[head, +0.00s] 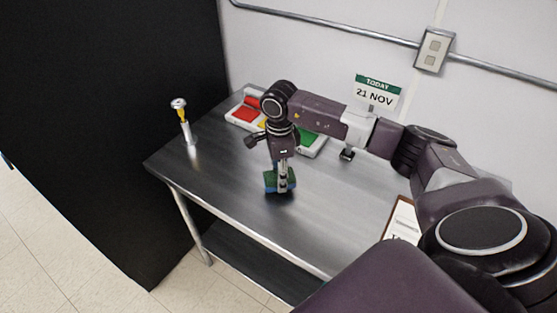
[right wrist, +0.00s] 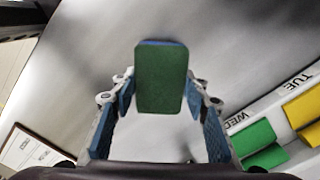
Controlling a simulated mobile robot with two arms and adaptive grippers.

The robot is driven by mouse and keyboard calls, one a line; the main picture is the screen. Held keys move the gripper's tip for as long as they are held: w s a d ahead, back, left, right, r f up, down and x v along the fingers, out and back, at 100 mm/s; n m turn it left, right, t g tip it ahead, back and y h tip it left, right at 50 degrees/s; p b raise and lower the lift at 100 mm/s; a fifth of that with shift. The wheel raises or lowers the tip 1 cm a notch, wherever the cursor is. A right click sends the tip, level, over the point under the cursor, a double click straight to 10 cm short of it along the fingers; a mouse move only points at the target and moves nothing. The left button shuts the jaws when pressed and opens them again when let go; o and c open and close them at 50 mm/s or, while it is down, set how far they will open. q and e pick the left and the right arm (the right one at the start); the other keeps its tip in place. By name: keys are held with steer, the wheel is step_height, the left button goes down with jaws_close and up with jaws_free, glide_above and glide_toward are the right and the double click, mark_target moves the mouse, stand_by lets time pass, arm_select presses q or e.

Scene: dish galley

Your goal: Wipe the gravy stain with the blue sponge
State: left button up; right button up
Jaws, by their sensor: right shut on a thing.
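The sponge (head: 271,183) has a green face and a blue layer. My right gripper (head: 284,184) is shut on it, pointing down over the middle of the steel table (head: 232,183). The sponge is at or just above the tabletop; I cannot tell whether it touches. In the right wrist view the sponge (right wrist: 161,78) sits between the blue-padded fingertips, green face towards the camera, with a thin blue edge at its far end. I see no gravy stain on the visible tabletop; the sponge and gripper hide part of it. My left gripper is not in view.
A white day-labelled box with red, yellow and green lids (head: 311,140) lies at the back. A date sign (head: 377,93) stands behind my right arm. A yellow-and-silver upright item (head: 184,121) stands at the left. A clipboard (head: 404,221) lies at the right. The front left tabletop is clear.

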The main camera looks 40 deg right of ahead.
steer(key=r, duration=0.1)
steer(key=r+p, duration=0.1)
steer(key=r, duration=0.1)
steer(key=shift+s+a, duration=0.15)
steer(key=shift+a, duration=0.05)
steer(key=shift+d+r+p, duration=0.15)
steer(key=shift+r+p, duration=0.35)
steer(key=shift+r, duration=0.7)
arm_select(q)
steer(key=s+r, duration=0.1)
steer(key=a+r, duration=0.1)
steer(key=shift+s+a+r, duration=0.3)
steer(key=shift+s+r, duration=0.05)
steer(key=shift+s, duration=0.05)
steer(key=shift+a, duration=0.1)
